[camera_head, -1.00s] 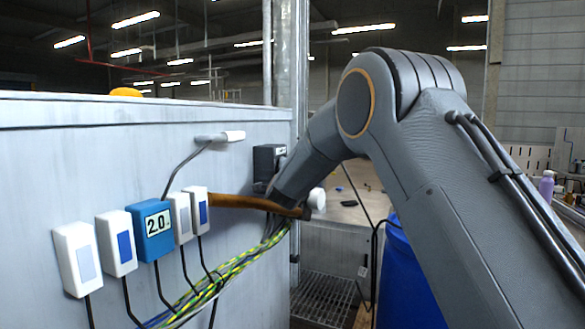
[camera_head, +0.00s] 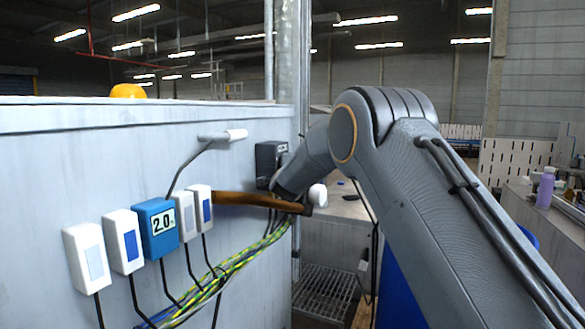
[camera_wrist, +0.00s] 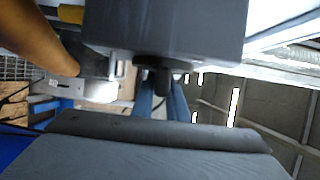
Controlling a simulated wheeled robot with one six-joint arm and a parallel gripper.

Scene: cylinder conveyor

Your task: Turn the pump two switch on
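In the head view, several small boxes hang on the light grey panel (camera_head: 90,150). A white switch box with a pale face (camera_head: 87,257) is nearest, then a white one with a blue face (camera_head: 124,241). Past the blue box reading 2.0 (camera_head: 150,245) are a pale-faced one (camera_head: 186,219) and a blue-faced one (camera_head: 201,209). I cannot read which is pump two. A dark box (camera_head: 267,160) sits near the panel's far end. My arm reaches beside it; my gripper is hidden there. A dark grey block (camera_wrist: 165,30) fills the top of the wrist view; the fingers are not distinguishable.
A wooden-handled hammer (camera_head: 245,199) sticks out along the panel, close to my arm's end. Yellow-green cables (camera_head: 235,262) hang below. The hammer's brown handle also shows in the wrist view (camera_wrist: 28,38).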

